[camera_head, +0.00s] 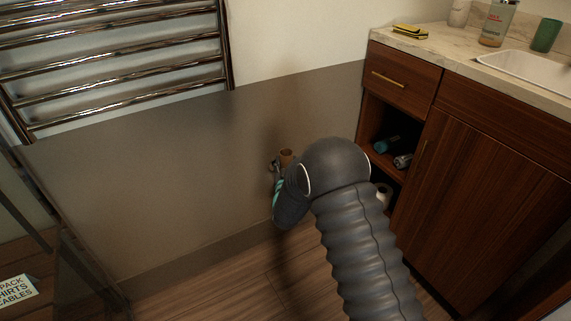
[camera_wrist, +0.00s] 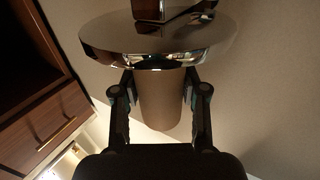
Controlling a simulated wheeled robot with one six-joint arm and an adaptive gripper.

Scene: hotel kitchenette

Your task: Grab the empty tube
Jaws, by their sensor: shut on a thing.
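The empty tube is a bare brown cardboard roll (camera_wrist: 158,100). In the wrist view it sits upright in the picture between the two fingers of my gripper (camera_wrist: 160,98), with its upper end close under a shiny round metal plate (camera_wrist: 158,50) of a wall holder. My gripper is shut on the tube from both sides. In the head view the tube's brown end (camera_head: 286,157) shows beside the wall, just above my gripper (camera_head: 275,178). Most of the tube and the fingertips are hidden there by my wrist. I cannot tell whether the tube still touches the holder.
A wooden cabinet (camera_head: 480,190) with an open shelf holding rolled items stands at the right. A counter with a sink (camera_head: 530,68), a bottle (camera_head: 496,22) and a green cup (camera_head: 546,35) is above it. A chrome towel rack (camera_head: 110,70) hangs at the upper left. The floor below is mostly clear.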

